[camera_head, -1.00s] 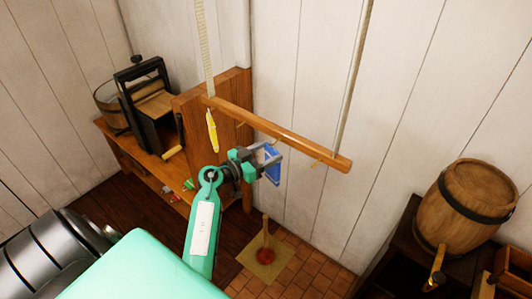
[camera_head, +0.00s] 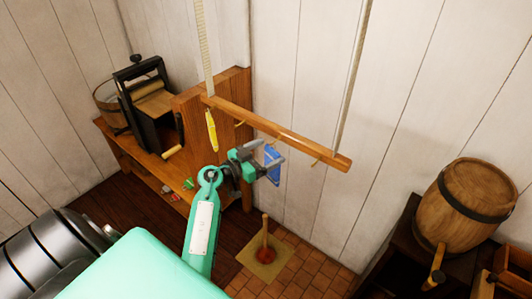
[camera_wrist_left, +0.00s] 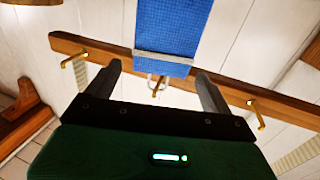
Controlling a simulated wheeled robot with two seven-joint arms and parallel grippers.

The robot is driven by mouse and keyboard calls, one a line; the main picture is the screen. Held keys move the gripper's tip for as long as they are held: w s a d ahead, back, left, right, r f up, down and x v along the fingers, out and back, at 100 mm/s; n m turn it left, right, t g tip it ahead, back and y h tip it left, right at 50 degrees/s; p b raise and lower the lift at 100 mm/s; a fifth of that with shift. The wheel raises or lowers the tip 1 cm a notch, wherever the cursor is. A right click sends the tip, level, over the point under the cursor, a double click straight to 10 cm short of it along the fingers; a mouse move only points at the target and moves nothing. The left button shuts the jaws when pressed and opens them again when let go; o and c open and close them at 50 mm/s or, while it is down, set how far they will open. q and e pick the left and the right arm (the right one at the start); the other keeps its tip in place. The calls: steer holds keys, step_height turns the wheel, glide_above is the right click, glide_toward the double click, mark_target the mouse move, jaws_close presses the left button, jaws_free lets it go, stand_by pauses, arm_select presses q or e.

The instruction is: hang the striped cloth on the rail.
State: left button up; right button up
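The wooden rail (camera_head: 314,149) hangs level on two ropes in front of the white wall. It has several small brass hooks on it. The cloth (camera_head: 272,166) is blue with a pale band near its loop end and hangs below the rail's middle. In the left wrist view, the cloth (camera_wrist_left: 172,28) has a pale loop at the middle hook (camera_wrist_left: 157,86), apparently on it. My left gripper (camera_head: 265,160) is open beside the cloth. Its two fingers (camera_wrist_left: 160,82) stand apart on either side of the loop and do not visibly grip it. My right gripper is out of view.
A yellow item (camera_head: 211,131) hangs at the rail's left end. A wooden bench (camera_head: 116,146) with a black roller wringer (camera_head: 149,105) stands at the left. A barrel (camera_head: 472,203) is at the right. A plunger (camera_head: 265,250) stands on the floor below.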

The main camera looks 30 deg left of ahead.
arm_select(q)
steer(key=shift+s+a+f, duration=0.1)
steer(key=shift+s+a, duration=0.05)
steer(key=shift+s, duration=0.15)
steer(key=b+v, duration=0.4)
steer(key=v, duration=0.9)
steer(key=shift+b, duration=0.35)
